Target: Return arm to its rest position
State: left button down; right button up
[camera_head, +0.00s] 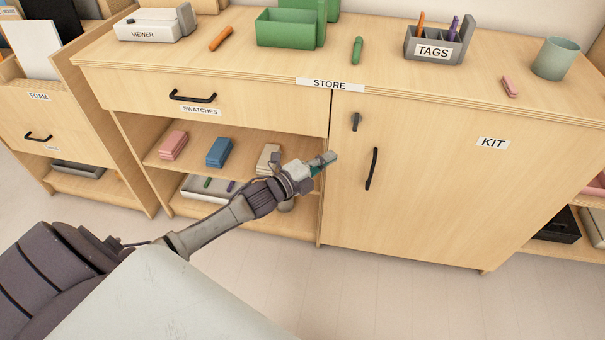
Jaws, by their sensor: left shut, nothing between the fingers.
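My left arm (222,219) comes in from the left and reaches toward the wooden cabinet. My left gripper (327,159) is shut, with its fingers pointing right, in front of the cabinet near the left edge of the KIT door (420,200). It partly covers the open shelf behind it. I see nothing held in it. The KIT door is shut, with a black vertical handle (371,169) and a small dark latch (355,121) above it. My right gripper is not in view.
On the top stand a green box (286,32), a grey TAGS holder (425,47), a greenish cup (556,59) and a VIEWER device (149,25). The SWATCHES drawer (250,103) is shut above shelves with pink (173,145) and blue (219,152) blocks. The floor (370,295) in front is clear.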

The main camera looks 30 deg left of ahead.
pick_arm(q)
jog(key=v, duration=0.7)
jog(key=shift+a+p, duration=0.3)
jog(key=shift+a, duration=0.05)
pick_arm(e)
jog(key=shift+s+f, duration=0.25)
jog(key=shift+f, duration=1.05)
